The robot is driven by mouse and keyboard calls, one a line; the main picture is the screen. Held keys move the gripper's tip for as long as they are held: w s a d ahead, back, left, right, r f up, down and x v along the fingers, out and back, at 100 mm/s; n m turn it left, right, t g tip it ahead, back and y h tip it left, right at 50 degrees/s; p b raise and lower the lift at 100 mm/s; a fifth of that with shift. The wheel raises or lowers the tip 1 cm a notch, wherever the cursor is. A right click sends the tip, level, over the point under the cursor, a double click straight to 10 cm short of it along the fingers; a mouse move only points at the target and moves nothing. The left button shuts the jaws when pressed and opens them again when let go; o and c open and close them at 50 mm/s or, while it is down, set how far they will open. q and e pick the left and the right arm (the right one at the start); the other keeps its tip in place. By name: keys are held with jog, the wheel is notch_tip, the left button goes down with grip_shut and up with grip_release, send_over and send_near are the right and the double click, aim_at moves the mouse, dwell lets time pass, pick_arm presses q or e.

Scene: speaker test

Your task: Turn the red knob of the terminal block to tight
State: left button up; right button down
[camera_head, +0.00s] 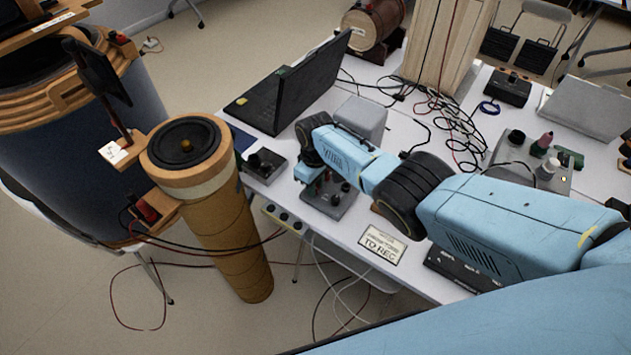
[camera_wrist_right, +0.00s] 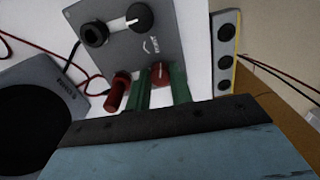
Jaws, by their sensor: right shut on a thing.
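The terminal block appears to be the grey box (camera_head: 345,208) near the table's front edge. In the right wrist view its grey face (camera_wrist_right: 115,52) carries black knobs and a small printed mark. A red knob (camera_wrist_right: 161,73) sits between the green fingers of my right gripper (camera_wrist_right: 160,84), which is shut on it. A second red post (camera_wrist_right: 118,92) stands just left of the fingers, outside them. In the head view my right gripper (camera_head: 320,180) comes down over the box and partly hides it. The knob's tightness cannot be told. My left gripper is not in view.
A black laptop (camera_head: 300,88) and a light grey box (camera_head: 360,117) stand behind. A small black device (camera_head: 264,166) is left of the terminal block. A sign (camera_head: 381,244) lies to the front right. A tall cylindrical speaker (camera_head: 232,225) stands off the table's left edge; cables hang nearby.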

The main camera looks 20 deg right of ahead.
jog(key=m, duration=0.3)
jog(key=shift+m, duration=0.4)
jog(key=m+p, duration=0.1)
jog(key=m, duration=0.3)
jog(key=shift+m, duration=0.3)
jog(key=m, duration=0.8)
jog(key=shift+a, duration=0.1)
jog(key=m, duration=0.4)
jog(key=shift+m, duration=0.3)
jog(key=m, duration=0.3)
jog(key=shift+w+m, duration=0.1)
jog(key=shift+m, duration=0.3)
jog(key=m, duration=0.4)
jog(key=shift+b, duration=0.3)
jog(key=shift+r+m, duration=0.1)
jog(key=shift+m, duration=1.6)
